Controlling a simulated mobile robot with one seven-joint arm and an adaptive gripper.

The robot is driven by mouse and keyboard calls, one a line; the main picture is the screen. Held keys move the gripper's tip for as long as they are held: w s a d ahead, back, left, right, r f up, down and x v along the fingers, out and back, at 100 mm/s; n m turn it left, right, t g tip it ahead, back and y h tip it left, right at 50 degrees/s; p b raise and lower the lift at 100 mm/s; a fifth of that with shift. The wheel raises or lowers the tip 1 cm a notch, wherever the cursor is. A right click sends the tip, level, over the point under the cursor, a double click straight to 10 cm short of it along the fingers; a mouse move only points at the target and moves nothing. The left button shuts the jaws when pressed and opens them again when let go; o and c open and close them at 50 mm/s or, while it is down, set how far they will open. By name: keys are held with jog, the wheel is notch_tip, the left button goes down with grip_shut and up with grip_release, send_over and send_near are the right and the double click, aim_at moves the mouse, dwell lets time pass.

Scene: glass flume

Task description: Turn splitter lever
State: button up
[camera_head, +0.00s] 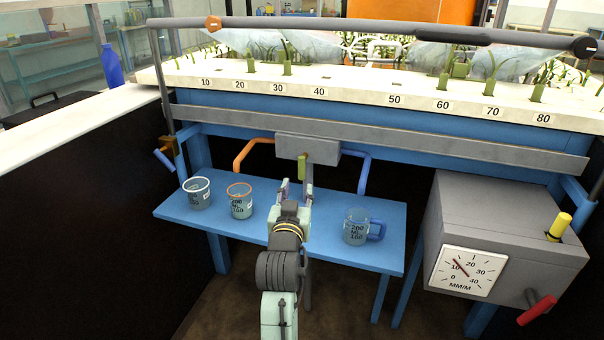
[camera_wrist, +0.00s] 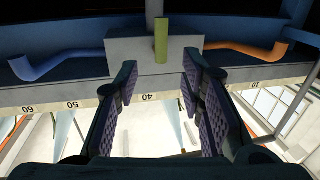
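The splitter lever is a short olive-green bar (camera_head: 302,166) hanging upright from the front of a grey splitter box (camera_head: 322,147). In the wrist view, which appears turned over, the lever (camera_wrist: 162,40) stands against the box (camera_wrist: 125,48), between and beyond the fingertips. My gripper (camera_head: 296,190) is just below the lever in the head view. In the wrist view my gripper (camera_wrist: 159,82) has its two padded fingers wide apart, with nothing between the pads. The lever appears apart from both fingers. An orange pipe (camera_head: 240,156) leaves the box at left and a blue pipe (camera_head: 364,175) at right.
A blue shelf (camera_head: 300,238) below holds two cups (camera_head: 197,193) (camera_head: 240,200) at left and a blue-handled jug (camera_head: 356,226) at right. A grey box with a dial (camera_head: 468,271), yellow lever (camera_head: 559,227) and red handle (camera_head: 537,310) stands at right. A grey rail (camera_head: 400,145) runs above.

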aim_at(301, 168)
jog(key=w, duration=0.3)
jog(key=w+p, duration=0.1)
jog(key=w, duration=0.3)
jog(key=w+d+p, duration=0.1)
jog(key=w, duration=0.2)
jog(key=shift+w+r, duration=0.1)
jog(key=shift+w, duration=0.15)
jog(key=shift+c, duration=0.5)
grip_shut()
